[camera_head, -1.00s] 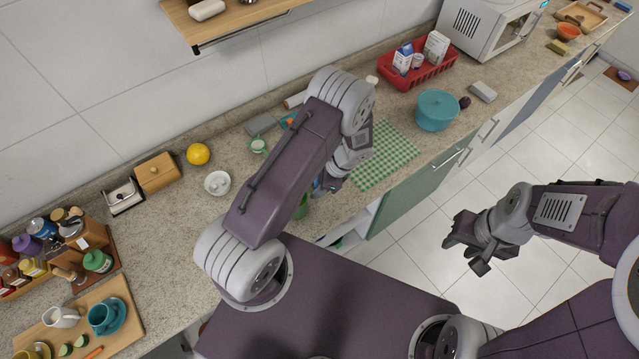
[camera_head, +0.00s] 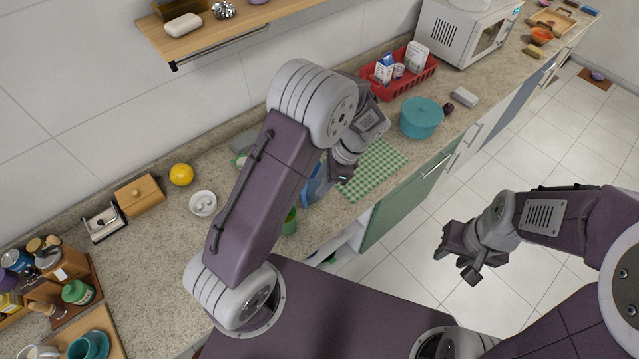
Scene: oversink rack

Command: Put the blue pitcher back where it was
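The blue pitcher (camera_head: 316,187) is see-through blue and stands out partly from behind my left arm, near the counter's front. Most of its outline is hidden, so I cannot tell whether it touches the counter. My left gripper (camera_head: 343,175) is right beside the pitcher, on its right, over the edge of the green checked cloth. Its fingertips are not clear enough to show whether they close on the pitcher. My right gripper (camera_head: 456,262) is open and empty above the floor, away from the counter.
A green cup (camera_head: 289,222) stands close by the pitcher. The checked cloth (camera_head: 373,170), a teal pot (camera_head: 421,119) and a red basket (camera_head: 408,82) lie to the right. A white bowl (camera_head: 203,203) and an orange (camera_head: 181,174) are left. A wooden shelf (camera_head: 215,32) overhangs the back.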

